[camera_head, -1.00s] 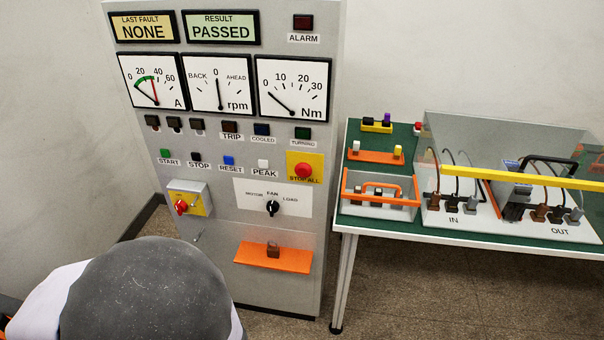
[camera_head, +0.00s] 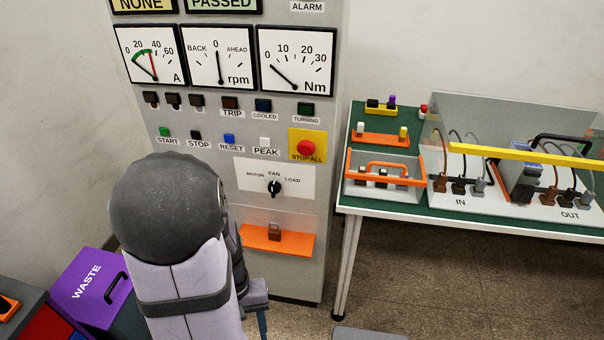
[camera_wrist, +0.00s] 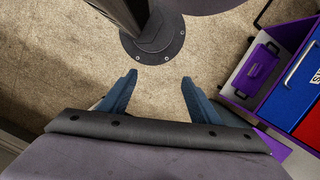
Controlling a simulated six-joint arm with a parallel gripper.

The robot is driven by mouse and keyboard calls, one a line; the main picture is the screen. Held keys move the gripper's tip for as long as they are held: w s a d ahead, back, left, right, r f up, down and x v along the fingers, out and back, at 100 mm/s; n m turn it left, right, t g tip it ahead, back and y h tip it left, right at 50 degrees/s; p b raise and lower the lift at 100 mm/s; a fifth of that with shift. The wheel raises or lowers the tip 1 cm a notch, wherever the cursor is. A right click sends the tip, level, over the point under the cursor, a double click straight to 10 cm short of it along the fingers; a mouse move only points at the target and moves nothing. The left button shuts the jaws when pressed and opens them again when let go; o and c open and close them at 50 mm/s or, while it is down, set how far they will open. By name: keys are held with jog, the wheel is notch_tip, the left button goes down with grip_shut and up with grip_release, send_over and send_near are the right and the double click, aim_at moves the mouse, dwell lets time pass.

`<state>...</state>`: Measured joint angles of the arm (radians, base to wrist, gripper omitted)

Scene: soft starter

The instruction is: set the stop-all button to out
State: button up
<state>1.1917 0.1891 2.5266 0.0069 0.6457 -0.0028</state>
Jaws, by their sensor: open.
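The stop-all button (camera_head: 306,148) is a round red button on a yellow plate, on the right side of the grey cabinet's front panel, above the label STOP ALL. Whether it is pushed in or out cannot be told at this size. My gripper shows in the wrist view (camera_wrist: 160,82) with two blue fingers spread apart and nothing between them. It points down at the floor, well away from the button. In the head view my arm stands in front of the cabinet's lower left, and only a bit of the gripper shows low beside it.
The FAN selector knob (camera_head: 274,187) and an orange shelf (camera_head: 278,238) sit below the button. A green table (camera_head: 440,217) with a clear cover and yellow bar stands at right. A purple WASTE bin (camera_head: 88,288) is at lower left. The space before the button is clear.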

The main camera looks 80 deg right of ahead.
jog(key=s+d+f+m+t+h, duration=0.1)
jog(key=s+d+f+m+h, duration=0.3)
jog(key=d, duration=0.5)
jog(key=h, duration=1.6)
send_near(305, 149)
jog(key=shift+d+f+p, duration=0.1)
jog(key=shift+d+p, duration=0.6)
jog(key=shift+d, duration=3.4)
